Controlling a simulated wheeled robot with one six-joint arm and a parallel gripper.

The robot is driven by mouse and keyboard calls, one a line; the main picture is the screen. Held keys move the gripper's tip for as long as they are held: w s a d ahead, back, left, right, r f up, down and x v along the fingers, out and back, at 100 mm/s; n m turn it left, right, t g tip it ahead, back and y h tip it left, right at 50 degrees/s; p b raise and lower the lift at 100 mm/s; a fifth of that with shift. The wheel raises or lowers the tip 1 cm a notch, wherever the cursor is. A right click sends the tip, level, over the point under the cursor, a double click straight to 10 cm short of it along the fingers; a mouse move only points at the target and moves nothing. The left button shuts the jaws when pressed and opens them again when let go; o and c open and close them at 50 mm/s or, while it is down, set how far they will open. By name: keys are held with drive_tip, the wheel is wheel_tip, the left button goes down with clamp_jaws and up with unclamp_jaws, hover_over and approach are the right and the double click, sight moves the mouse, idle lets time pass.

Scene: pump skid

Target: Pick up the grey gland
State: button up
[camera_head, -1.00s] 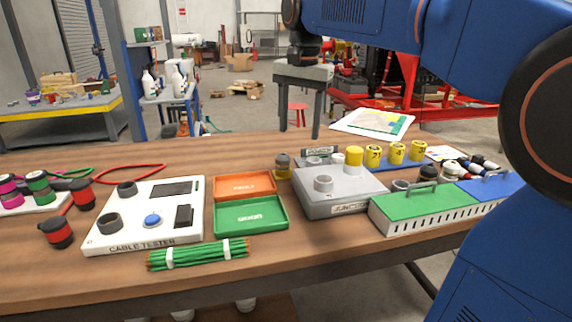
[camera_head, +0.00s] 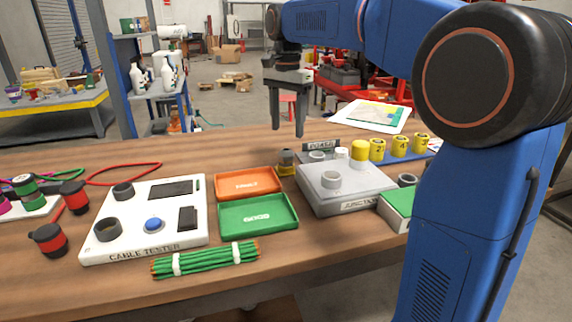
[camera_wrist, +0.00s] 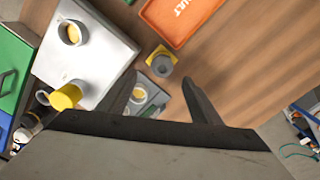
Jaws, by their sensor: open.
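A small grey gland (camera_head: 286,158), with some yellow at its base, stands on the wooden table between the orange tray and the grey junction box. In the wrist view the grey gland (camera_wrist: 162,65) shows from above, round with a dark opening, beside a yellow patch. My gripper (camera_head: 287,128) is open and empty, pointing down above and behind the gland in the head view. In the wrist view my gripper's two fingers (camera_wrist: 158,82) are spread, with the gland just beyond the space between their tips. The height of the fingertips above it is hard to tell.
The orange tray (camera_head: 222,184) and green tray (camera_head: 258,232) lie left. A small plate with fittings (camera_wrist: 150,102) shows between my fingers. Yellow cylinders (camera_head: 400,145) stand farther right.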

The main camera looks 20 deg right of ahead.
sight(285, 150)
drive_tip(key=f, duration=0.9)
drive_tip(key=shift+w+a+f, duration=0.15)
drive_tip(key=shift+a+f, duration=0.1)
drive_tip(key=shift+f, duration=0.05)
drive_tip(key=c, duration=1.3)
